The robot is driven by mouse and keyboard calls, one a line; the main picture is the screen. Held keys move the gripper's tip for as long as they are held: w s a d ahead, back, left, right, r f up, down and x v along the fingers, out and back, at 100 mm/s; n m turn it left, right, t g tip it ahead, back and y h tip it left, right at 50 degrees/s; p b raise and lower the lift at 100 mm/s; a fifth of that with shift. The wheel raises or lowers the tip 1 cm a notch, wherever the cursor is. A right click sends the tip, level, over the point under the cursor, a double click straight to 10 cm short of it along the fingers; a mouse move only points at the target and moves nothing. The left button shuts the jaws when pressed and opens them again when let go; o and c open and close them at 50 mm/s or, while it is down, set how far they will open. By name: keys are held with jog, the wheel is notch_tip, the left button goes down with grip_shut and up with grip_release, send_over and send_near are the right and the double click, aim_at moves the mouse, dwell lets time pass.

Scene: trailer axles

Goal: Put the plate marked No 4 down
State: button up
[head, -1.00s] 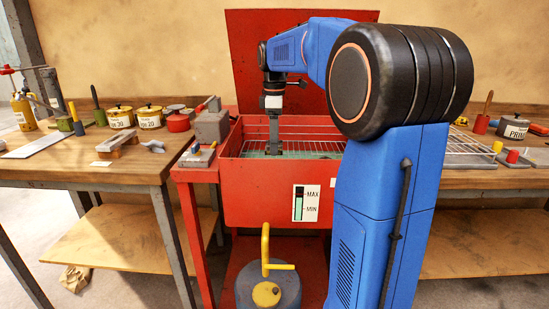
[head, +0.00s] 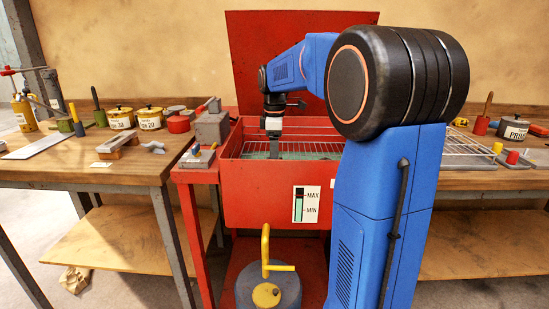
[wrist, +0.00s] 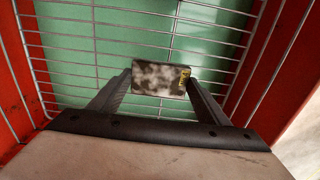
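My gripper (wrist: 160,82) points down into the red tank (head: 262,198), with a finger on each side of a small grey, mottled plate (wrist: 158,77). The fingertips meet the plate's two side edges, so it is shut on the plate. A yellow tag with dark marks sits at the plate's right end; I cannot read a number on it. In the head view the gripper (head: 274,141) is inside the tank opening, and its lower end is partly hidden. Wire basket bars (wrist: 90,83) and green liquid (wrist: 85,55) lie below the plate. I cannot tell whether the plate touches the wires.
The tank's red walls stand close on both sides of the gripper, and its lid (head: 290,60) is raised behind. A wire rack (head: 465,148) lies to the right. A grey vise-like block (head: 211,127) and several pots are on the left. A MAX/MIN gauge (head: 305,204) is on the tank front.

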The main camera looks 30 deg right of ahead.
jog(key=o, duration=0.4)
jog(key=shift+o, duration=0.2)
jog(key=shift+r, duration=0.1)
notch_tip(320, 180, up, 12)
dwell(0.7)
